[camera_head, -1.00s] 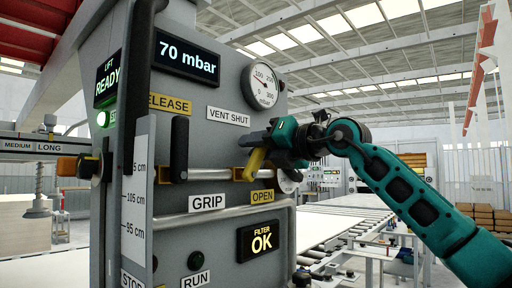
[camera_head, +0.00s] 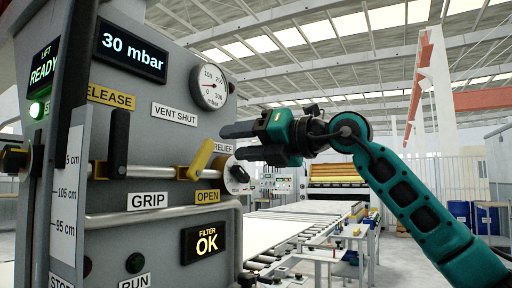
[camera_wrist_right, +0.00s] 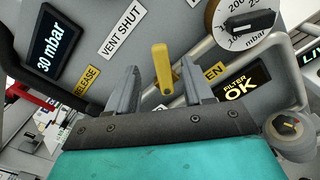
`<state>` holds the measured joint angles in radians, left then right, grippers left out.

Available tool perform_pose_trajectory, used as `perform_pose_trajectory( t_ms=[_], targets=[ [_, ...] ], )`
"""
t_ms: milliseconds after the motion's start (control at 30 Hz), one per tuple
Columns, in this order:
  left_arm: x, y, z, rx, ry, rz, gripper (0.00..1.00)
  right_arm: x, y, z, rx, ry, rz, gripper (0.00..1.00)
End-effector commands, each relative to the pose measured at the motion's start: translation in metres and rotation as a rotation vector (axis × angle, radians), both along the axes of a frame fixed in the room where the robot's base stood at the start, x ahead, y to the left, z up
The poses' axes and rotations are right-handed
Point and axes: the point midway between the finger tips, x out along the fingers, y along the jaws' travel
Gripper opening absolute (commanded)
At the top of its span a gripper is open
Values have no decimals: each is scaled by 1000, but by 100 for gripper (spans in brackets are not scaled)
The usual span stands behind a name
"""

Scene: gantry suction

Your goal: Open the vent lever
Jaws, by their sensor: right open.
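The yellow vent lever (camera_head: 202,158) sits on a horizontal bar on the grey panel, with its upper end leaning up and to the right. The VENT SHUT label (camera_head: 174,114) is above it and the OPEN label (camera_head: 207,196) is below it. My right gripper (camera_head: 230,142) is open and empty, just right of the lever and apart from it in the head view. In the right wrist view the lever (camera_wrist_right: 162,68) shows beyond and between the two open fingers. My left gripper is not in view.
A black lever (camera_head: 118,143) stands to the left on the same bar. The display (camera_head: 131,49) reads 30 mbar beside a round gauge (camera_head: 209,86). A grey rail (camera_head: 160,217) crosses below. A roller conveyor (camera_head: 300,228) lies to the right.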

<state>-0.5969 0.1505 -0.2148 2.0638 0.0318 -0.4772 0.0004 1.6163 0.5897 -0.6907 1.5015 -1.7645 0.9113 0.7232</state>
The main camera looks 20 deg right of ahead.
Motion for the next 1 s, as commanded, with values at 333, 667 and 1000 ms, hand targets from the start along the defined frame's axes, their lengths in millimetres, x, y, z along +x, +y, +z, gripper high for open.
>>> perform_pose_trajectory(
  t_ms=[333, 667, 1000],
  targets=[
    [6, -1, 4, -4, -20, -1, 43, -24, -24, 0, -2, 1, 0, 51],
    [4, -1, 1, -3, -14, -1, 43, -25, -21, -2, 5, 2, 11, 42],
    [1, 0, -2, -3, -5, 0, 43, -42, 39, -56, 357, 21, 325, 9]
  ],
)
